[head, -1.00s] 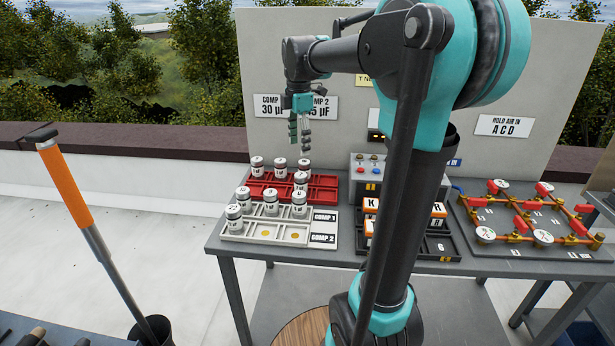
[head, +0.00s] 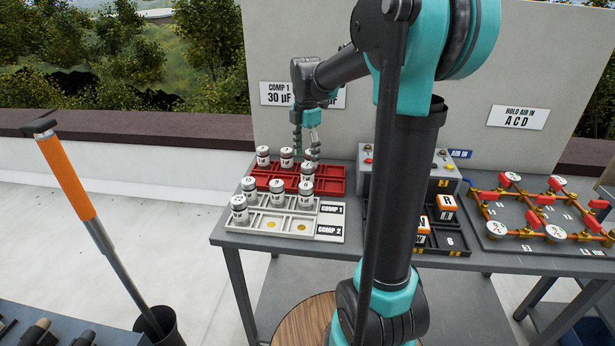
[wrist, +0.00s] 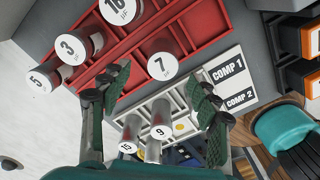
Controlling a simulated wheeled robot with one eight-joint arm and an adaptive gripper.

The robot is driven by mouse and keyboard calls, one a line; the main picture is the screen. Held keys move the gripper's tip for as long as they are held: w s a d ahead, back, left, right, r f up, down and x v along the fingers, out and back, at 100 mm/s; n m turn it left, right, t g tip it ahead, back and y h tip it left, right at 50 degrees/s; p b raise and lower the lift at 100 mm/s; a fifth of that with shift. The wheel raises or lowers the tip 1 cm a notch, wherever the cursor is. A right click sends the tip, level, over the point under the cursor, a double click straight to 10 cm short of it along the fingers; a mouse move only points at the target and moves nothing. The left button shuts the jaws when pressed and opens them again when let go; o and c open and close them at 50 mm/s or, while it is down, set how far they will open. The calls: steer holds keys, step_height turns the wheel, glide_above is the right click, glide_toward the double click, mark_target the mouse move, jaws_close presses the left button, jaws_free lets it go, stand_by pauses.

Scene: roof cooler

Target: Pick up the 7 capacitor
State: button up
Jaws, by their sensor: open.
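The 7 capacitor (wrist: 162,66) is a silver can with a white top marked 7, upright in the red tray (wrist: 205,30). In the head view it is the front can (head: 307,174) of the red tray (head: 331,180), partly hidden behind my gripper. My gripper (head: 306,138) is open and empty, pointing down just above the red tray. In the wrist view the open fingers (wrist: 160,80) lie on either side of the 7 capacitor, apart from it. Whether the fingertips reach down to its top cannot be told.
Cans marked 5 (wrist: 44,79), 3 (wrist: 72,48) and 10 (wrist: 120,8) stand in the red tray's back row. The white tray (head: 268,238) in front holds several cans, including 9 (wrist: 159,132). A black tray of lettered blocks (head: 446,203) stands right.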

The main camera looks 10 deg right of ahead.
mark_target(308, 165)
steer(key=shift+s+d+f, duration=0.1)
steer(key=shift+f, duration=1.3)
steer(key=shift+d+f, duration=0.1)
steer(key=shift+f, duration=1.25)
steer(key=c, duration=1.3)
steer(key=shift+r, duration=0.1)
